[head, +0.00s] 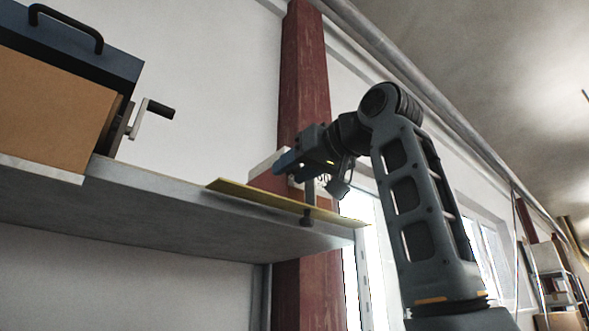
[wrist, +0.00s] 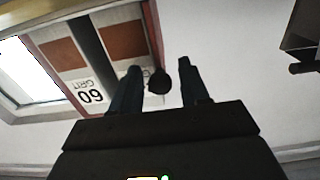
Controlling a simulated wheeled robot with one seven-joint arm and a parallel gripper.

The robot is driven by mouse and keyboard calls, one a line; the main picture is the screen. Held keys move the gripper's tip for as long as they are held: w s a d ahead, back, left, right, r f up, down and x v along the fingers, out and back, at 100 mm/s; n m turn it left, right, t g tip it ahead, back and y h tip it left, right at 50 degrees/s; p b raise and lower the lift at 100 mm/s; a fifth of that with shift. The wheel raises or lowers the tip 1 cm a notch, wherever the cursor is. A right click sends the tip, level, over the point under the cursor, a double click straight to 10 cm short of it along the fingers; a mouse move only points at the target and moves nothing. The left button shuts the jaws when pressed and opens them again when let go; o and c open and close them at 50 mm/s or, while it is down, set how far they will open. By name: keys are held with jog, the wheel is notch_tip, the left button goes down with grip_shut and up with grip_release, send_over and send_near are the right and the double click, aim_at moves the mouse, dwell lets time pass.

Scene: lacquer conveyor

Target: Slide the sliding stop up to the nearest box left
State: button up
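My gripper (head: 287,161) is at the right end of the raised shelf, above its yellow edge strip. In the wrist view its two fingers (wrist: 158,78) are apart, with a dark round knob (wrist: 158,82) showing between them. I cannot tell whether they touch it. A dark stem with a knob (head: 307,217) hangs at the shelf's front edge below my gripper; it may be the sliding stop, but I cannot be sure. A brown box (head: 45,105) stands on the shelf at the far left, with a dark blue cover and black handle above it.
The grey shelf (head: 150,205) is bare between the brown box and my gripper. A crank with a black grip (head: 160,109) juts out beside the box. A red column (head: 306,80) stands behind.

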jog(key=b+v, duration=0.2)
jog(key=v, duration=0.5)
jog(key=shift+s+d, duration=0.25)
jog(key=shift+s, duration=0.1)
dwell(0.4)
